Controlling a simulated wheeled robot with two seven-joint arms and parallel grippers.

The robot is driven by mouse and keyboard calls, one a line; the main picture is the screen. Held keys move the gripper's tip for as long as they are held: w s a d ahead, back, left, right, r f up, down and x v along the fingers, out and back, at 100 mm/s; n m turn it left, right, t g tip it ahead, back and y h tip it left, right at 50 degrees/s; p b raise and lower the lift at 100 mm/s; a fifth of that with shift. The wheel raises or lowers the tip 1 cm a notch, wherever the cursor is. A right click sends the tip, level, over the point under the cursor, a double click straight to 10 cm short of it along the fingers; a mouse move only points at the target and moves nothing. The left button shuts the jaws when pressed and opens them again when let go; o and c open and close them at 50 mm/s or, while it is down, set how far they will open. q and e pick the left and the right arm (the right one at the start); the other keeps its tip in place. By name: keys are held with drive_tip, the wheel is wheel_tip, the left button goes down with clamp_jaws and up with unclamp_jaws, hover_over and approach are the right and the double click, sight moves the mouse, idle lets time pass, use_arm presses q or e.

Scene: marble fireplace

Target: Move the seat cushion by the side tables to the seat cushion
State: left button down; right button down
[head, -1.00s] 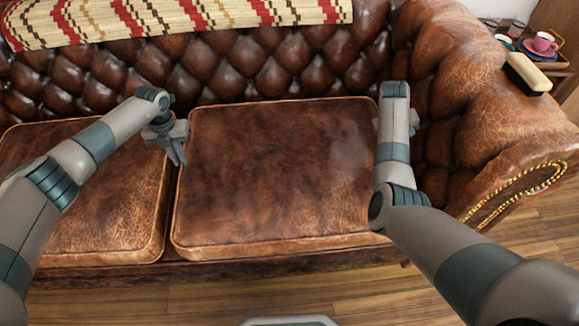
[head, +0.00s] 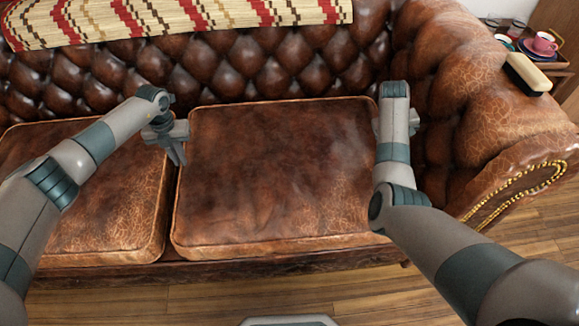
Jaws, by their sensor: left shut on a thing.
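A brown leather seat cushion (head: 275,175) lies on the right part of the sofa seat. A second brown seat cushion (head: 95,205) lies to its left, partly covered by my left arm. My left gripper (head: 178,158) is at the gap between the two cushions, by the left edge of the right cushion, and is shut on that cushion's edge as far as I can see. My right gripper (head: 396,130) is at the right edge of the right cushion, mostly hidden behind my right arm, so its fingers do not show. A side table (head: 562,64) stands at the upper right.
The tufted sofa back (head: 230,65) rises behind the cushions, with a patterned blanket (head: 180,15) over it. The rolled armrest (head: 490,110) bounds the right side and bears a brush-like object (head: 527,73). A pink cup (head: 544,42) stands on the side table. Wood floor (head: 200,305) is clear in front.

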use_arm(q)
drive_tip(key=shift+w+r, duration=0.15)
use_arm(e)
drive_tip(key=shift+w+r, duration=0.15)
drive_tip(key=shift+w, duration=0.05)
use_arm(q)
drive_tip(key=shift+r+p, duration=0.2)
drive_tip(key=shift+p, duration=0.1)
use_arm(e)
drive_tip(key=shift+r, duration=0.15)
